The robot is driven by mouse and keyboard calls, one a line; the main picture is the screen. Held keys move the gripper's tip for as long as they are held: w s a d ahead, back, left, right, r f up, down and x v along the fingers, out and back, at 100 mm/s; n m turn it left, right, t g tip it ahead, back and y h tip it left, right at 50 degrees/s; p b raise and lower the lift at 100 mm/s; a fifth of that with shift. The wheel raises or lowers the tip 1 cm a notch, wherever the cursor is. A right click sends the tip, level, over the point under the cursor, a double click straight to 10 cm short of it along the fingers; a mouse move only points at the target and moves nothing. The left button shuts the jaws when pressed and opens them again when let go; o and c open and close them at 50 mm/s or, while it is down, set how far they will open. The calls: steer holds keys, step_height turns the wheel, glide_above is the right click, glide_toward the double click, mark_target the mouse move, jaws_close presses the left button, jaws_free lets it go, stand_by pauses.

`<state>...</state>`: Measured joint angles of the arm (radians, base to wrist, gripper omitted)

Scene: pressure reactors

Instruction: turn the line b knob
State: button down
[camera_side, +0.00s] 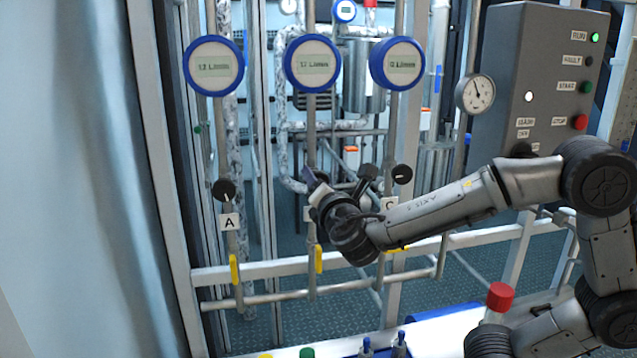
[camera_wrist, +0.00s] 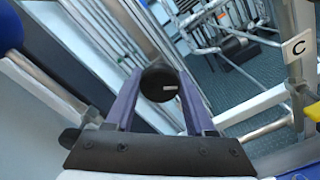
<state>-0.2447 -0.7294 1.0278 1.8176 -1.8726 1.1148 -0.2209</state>
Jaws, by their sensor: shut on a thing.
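The line b knob (camera_wrist: 159,84) is a round black knob with a short white mark. In the wrist view it sits between the two purple fingers of my gripper (camera_wrist: 158,92), which is shut on it. In the side view my gripper (camera_side: 311,180) is at the middle pipe, between the A knob (camera_side: 224,190) and the C knob (camera_side: 402,174). There the gripper hides the line b knob and most of its label. The white mark lies roughly level in the wrist view.
Three blue-rimmed meters (camera_side: 312,64) hang above the knobs. Yellow valve handles (camera_side: 319,259) sit on the pipes below. A grey control box (camera_side: 540,80) with buttons and a pressure gauge (camera_side: 475,94) stand at right. The C label (camera_wrist: 298,46) shows in the wrist view.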

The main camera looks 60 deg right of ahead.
steer(key=m, duration=0.3)
steer(key=shift+m, duration=0.4)
steer(key=m, duration=0.4)
steer(key=shift+m, duration=0.3)
stand_by(0.3)
steer(key=shift+c, duration=1.3)
jaws_free()
steer(key=v, duration=1.4)
